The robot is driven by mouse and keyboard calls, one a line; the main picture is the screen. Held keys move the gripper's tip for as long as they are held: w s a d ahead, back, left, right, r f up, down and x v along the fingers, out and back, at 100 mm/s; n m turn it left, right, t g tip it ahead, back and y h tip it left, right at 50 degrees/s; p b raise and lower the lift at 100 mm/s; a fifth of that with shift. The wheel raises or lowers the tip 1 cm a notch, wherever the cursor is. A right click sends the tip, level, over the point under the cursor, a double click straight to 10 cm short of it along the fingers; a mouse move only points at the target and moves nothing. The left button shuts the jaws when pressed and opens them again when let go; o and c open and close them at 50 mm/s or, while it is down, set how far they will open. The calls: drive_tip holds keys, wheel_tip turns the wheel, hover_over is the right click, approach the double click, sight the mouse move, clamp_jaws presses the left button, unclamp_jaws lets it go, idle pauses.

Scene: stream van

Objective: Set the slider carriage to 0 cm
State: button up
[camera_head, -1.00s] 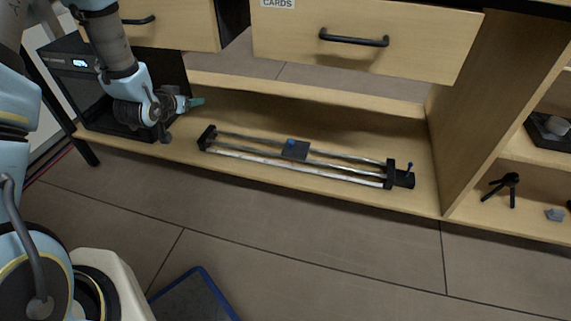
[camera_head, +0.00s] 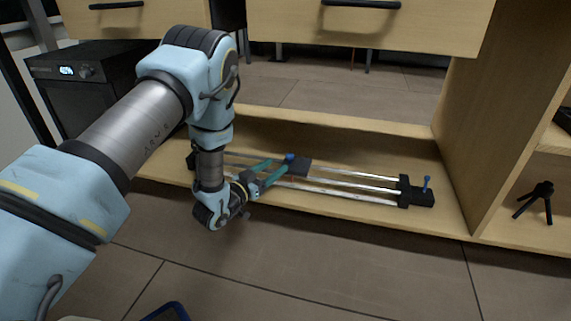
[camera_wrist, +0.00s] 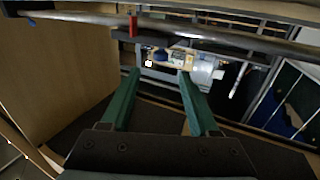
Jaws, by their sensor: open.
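The slider lies along the low wooden shelf in the head view, with pale metal rails (camera_head: 345,191) and a dark right end block (camera_head: 404,192). Its dark carriage (camera_head: 301,167) has a blue knob (camera_head: 290,157) and sits near the middle of the rails. My gripper (camera_head: 279,165) has teal fingers, open, reaching from the left to the carriage's left side by the knob. I cannot tell whether they touch. My arm hides part of the left rails. In the wrist view the open fingers (camera_wrist: 156,76) show with nothing clearly gripped. No scale is readable.
A second blue knob (camera_head: 427,184) stands at the slider's right end. A wooden divider (camera_head: 505,120) rises to the right, with a small black tripod (camera_head: 537,200) beyond it. Drawers (camera_head: 400,20) hang above. A black device (camera_head: 85,85) stands at the left.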

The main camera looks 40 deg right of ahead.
sight(288, 157)
drive_tip(key=d+b, duration=0.1)
drive_tip(key=d, duration=0.2)
drive_tip(key=w+d+b, duration=0.1)
drive_tip(key=d, duration=0.2)
drive_tip(key=shift+w+d, duration=0.1)
drive_tip(key=shift+d, duration=0.05)
clamp_jaws()
idle(0.3)
idle(1.0)
